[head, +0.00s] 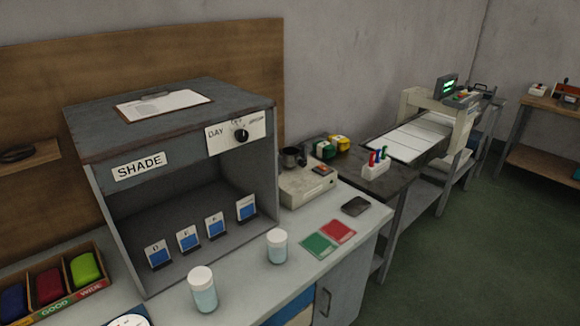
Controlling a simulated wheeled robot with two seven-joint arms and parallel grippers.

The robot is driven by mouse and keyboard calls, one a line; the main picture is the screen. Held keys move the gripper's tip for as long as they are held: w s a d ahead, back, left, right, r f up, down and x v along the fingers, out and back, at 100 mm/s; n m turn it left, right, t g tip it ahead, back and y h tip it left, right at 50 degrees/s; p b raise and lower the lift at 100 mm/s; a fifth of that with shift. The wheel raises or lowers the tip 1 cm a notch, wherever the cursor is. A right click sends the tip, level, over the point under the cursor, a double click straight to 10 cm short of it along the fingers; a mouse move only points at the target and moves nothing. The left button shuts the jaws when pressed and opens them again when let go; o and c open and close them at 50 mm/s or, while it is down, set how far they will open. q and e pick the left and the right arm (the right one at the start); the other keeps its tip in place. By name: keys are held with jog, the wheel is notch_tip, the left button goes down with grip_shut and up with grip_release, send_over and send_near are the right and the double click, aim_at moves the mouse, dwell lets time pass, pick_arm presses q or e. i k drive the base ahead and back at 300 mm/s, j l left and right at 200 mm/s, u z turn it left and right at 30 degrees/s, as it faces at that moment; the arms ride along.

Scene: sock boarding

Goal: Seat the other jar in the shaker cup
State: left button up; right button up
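Two clear jars with white lids and pale blue contents stand upright on the light bench top. The nearer jar (203,289) is at the front, and the other jar (277,246) is farther right, in front of the cabinet's right side. A small grey machine (309,185) stands on the bench right of the cabinet, with a dark cup (293,157) on top at its back left. The cup looks like the shaker cup; its inside is too small to make out. Neither of my grippers is in the head view.
The grey SHADE cabinet (139,167) holds several blue cards on small stands. Green (319,246) and red (338,231) cards and a dark flat object (355,207) lie right of the jars. A wooden tray (65,290) of coloured items is at left.

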aim_at(290, 157)
jog(key=i+l, duration=0.2)
jog(key=l, duration=0.15)
jog(key=i+l+u, duration=0.1)
jog(key=i+l, duration=0.15)
jog(key=l, duration=0.15)
jog(key=i+l, duration=0.2)
jog(key=l, duration=0.15)
jog(key=i+l+u, duration=0.15)
jog(key=l, duration=0.25)
jog(key=i, duration=0.05)
